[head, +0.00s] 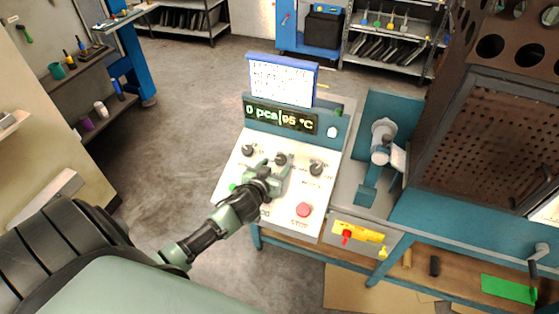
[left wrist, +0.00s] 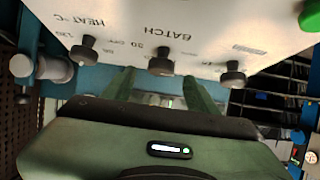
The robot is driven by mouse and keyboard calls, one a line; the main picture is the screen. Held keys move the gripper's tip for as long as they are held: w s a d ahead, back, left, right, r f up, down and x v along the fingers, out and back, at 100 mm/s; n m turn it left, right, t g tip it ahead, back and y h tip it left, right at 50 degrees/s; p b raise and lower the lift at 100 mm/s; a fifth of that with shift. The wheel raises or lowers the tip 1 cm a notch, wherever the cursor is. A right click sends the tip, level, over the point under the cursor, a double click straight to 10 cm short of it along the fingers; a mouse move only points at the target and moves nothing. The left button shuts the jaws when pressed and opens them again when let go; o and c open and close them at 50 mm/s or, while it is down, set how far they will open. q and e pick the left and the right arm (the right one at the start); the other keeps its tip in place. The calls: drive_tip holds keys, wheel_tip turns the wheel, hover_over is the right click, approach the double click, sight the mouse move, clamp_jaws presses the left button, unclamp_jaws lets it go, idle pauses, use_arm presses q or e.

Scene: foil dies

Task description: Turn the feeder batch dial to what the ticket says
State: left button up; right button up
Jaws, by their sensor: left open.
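The feeder's white sloped panel (head: 270,203) carries three black dials. The middle one, the batch dial (head: 281,159), shows beside the word BATCH in the left wrist view (left wrist: 160,62). My left gripper (head: 273,166) is open just in front of this dial. In the left wrist view its two green fingers (left wrist: 158,78) point at the dial, one to each side; I cannot tell whether they touch it. The dial's pointer setting is not readable. The ticket (head: 281,80) stands above the panel, its print too small to read. The display (head: 280,116) reads 0 pcs and 95 °C.
Another dial (head: 248,150) sits left of the batch dial, and the heat dial (head: 317,168) sits right. A red stop button (head: 303,210) and a green button (head: 233,187) are close to my arm. A blue press (head: 378,160) stands right of the panel.

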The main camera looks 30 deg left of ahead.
sight(280, 161)
use_arm(q)
drive_tip(key=shift+x, duration=2.3)
drive_tip(key=shift+a, duration=0.1)
clamp_jaws()
